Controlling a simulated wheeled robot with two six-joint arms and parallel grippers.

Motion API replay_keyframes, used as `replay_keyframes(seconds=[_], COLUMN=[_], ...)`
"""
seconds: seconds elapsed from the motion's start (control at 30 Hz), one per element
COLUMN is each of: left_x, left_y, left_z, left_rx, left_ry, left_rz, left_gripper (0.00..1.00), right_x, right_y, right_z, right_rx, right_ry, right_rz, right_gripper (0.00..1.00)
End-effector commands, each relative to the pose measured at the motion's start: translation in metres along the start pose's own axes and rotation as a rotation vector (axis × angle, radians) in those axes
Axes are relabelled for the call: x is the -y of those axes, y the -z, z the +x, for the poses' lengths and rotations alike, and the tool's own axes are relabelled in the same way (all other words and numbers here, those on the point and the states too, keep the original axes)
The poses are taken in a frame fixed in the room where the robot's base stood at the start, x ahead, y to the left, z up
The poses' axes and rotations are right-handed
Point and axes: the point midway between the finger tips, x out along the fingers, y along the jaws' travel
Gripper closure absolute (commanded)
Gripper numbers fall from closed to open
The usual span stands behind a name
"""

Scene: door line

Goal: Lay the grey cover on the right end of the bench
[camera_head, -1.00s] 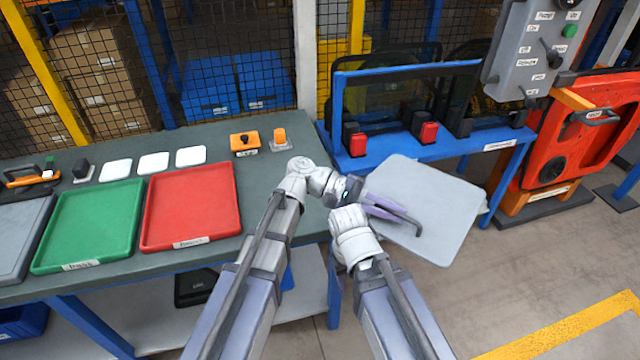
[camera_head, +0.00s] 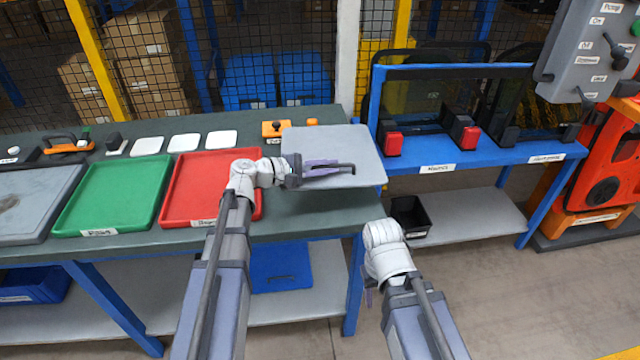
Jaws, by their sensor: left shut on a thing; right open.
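The grey cover (camera_head: 345,143) is a flat light-grey panel with rounded corners. It is over the right end of the dark green bench (camera_head: 300,225), and its right edge reaches past the bench's end towards the blue rack. I cannot tell whether it touches the bench top. My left gripper (camera_head: 330,170) is over the cover's front part and shut on it. My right gripper (camera_head: 368,295) is low in front of the bench's right end, away from the cover, mostly hidden behind its own wrist.
A red tray (camera_head: 188,190), a green tray (camera_head: 113,195) and a grey tray (camera_head: 35,200) lie left on the bench. An orange device (camera_head: 274,129) stands behind the cover. The blue rack (camera_head: 470,160) with red clamps (camera_head: 392,141) stands right. A black bin (camera_head: 410,217) sits on its lower shelf.

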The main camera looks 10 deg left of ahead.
Motion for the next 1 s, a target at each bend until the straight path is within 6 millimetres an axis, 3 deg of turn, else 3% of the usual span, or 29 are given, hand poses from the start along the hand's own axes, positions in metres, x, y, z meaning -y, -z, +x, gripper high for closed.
replay_keyframes(seconds=[0.17,0.57,1.0], left_x=[-0.002,0.000,0.050], left_y=[0.017,0.018,0.043], left_z=[-0.012,-0.013,-0.001], left_rx=[-0.046,-0.067,-0.066], left_ry=[-0.029,-0.045,-0.044], left_rz=[-0.006,0.045,0.044], left_gripper=[1.00,1.00,1.00], right_x=[0.000,0.001,0.006], right_y=[0.000,0.001,0.004], right_z=[0.004,0.008,0.065], right_rx=[0.000,0.000,0.000], right_ry=[0.000,0.000,0.000], right_rz=[0.000,0.000,-0.001], right_gripper=[0.50,0.50,0.50])
